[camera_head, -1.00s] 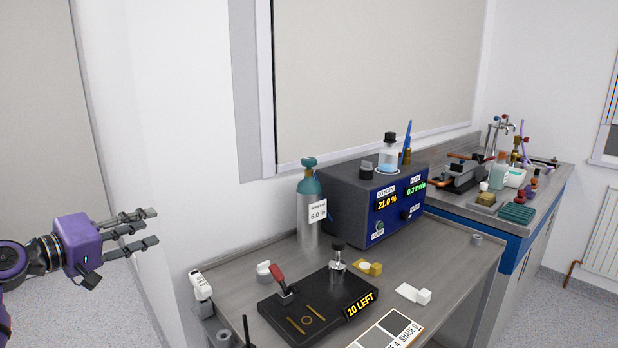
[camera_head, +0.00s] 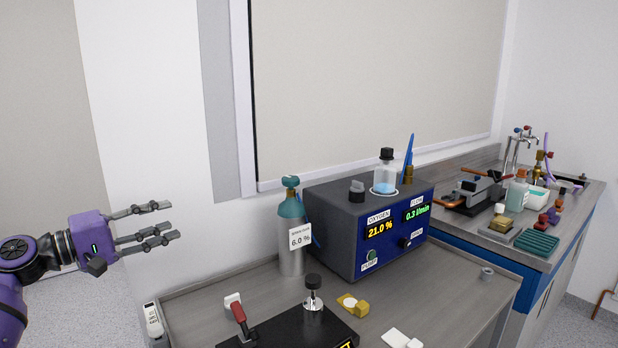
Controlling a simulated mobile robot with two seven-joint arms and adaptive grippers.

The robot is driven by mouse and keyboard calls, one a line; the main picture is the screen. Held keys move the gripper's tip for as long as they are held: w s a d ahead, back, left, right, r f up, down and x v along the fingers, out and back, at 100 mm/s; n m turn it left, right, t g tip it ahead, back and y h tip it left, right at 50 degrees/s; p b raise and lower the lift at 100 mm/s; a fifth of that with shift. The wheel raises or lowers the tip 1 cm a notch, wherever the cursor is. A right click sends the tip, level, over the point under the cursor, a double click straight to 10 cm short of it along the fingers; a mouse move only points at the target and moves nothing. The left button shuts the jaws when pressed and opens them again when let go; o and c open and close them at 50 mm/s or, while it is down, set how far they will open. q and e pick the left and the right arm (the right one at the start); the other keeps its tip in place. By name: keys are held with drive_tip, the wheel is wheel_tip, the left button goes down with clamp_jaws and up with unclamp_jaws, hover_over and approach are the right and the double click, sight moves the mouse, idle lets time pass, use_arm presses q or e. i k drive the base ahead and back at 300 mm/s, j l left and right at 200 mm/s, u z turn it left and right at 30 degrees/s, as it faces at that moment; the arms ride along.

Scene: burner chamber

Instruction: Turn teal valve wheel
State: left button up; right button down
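The teal valve wheel (camera_head: 290,181) sits on top of an upright gas cylinder (camera_head: 291,245) with a teal shoulder and a silver body. The cylinder stands on the metal bench, left of the dark analyser box. My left gripper (camera_head: 170,221) is at the left of the head view, its fingers spread apart and pointing right. It is empty and well to the left of the wheel, not touching anything. My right gripper is not in view.
The analyser box (camera_head: 366,229) reads 21.0 % and 0.3 l/min, with a flask (camera_head: 385,172) on top. A black device with a red lever (camera_head: 239,316) and a black-knobbed post (camera_head: 313,292) stands in front. A white handheld item (camera_head: 153,320) is at the bench's left edge.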

sight(291, 180)
drive_tip(key=i+l, duration=0.2)
drive_tip(key=l, duration=0.15)
drive_tip(key=i+l, duration=0.2)
drive_tip(key=l, duration=0.15)
drive_tip(key=i+l, duration=0.2)
drive_tip(key=l, duration=0.2)
